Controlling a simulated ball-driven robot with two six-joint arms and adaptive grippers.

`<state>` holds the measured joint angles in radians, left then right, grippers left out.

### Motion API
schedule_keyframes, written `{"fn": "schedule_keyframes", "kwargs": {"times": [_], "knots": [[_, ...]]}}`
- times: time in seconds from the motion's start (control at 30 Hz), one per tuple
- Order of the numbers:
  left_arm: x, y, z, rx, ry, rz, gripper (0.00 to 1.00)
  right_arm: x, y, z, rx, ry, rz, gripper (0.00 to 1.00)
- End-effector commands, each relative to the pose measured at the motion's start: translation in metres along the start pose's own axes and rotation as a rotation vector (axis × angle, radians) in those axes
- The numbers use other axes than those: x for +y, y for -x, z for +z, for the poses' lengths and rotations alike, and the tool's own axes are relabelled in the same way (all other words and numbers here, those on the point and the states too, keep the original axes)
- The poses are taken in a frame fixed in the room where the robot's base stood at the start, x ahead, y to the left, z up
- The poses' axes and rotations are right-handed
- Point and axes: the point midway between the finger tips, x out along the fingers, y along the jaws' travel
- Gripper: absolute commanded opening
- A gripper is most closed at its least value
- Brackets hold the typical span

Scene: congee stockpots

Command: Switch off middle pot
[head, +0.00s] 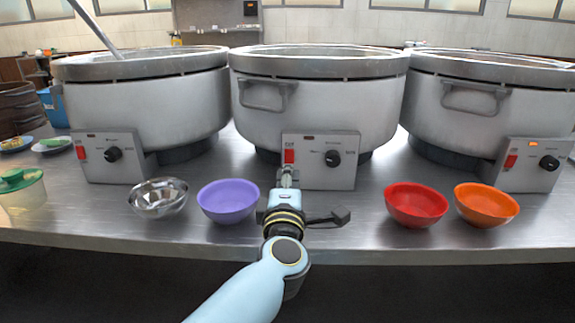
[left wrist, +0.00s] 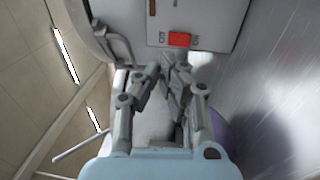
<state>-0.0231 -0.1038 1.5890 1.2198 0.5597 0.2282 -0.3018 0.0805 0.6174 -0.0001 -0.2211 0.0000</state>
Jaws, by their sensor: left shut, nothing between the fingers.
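The middle pot (head: 315,110) is a large grey stockpot in the centre of the head view. Its control box (head: 318,175) has a red switch (head: 289,156) at left and a black knob (head: 332,158). The small indicator above the knob looks unlit. In the left wrist view the red switch (left wrist: 179,40) sits just beyond my fingertips. My left gripper (head: 288,172) is shut and empty, just below and in front of the red switch; I cannot tell whether it touches the box. My right gripper is not in view.
The left pot (head: 150,105) and right pot (head: 490,105) stand at either side. A metal bowl (head: 159,198), purple bowl (head: 228,201), red bowl (head: 415,205) and orange bowl (head: 486,204) line the front of the steel table (head: 345,232).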

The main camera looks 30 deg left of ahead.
Motion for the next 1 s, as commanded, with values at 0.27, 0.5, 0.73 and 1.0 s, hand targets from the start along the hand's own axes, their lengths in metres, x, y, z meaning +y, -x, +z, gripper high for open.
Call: {"fn": "schedule_keyframes", "kwargs": {"times": [0.27,0.5,0.73,1.0], "knots": [[0.006,0.03,0.0,0.001,-0.001,-0.001,0.0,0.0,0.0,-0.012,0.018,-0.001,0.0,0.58],[0.007,0.032,0.0,0.0,-0.001,-0.001,0.0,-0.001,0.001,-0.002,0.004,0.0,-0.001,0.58],[0.007,0.032,0.0,0.0,-0.001,-0.001,0.0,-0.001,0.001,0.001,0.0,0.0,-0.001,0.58],[0.017,0.035,0.011,-0.102,-0.068,0.024,0.0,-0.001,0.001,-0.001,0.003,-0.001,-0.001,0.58]]}}
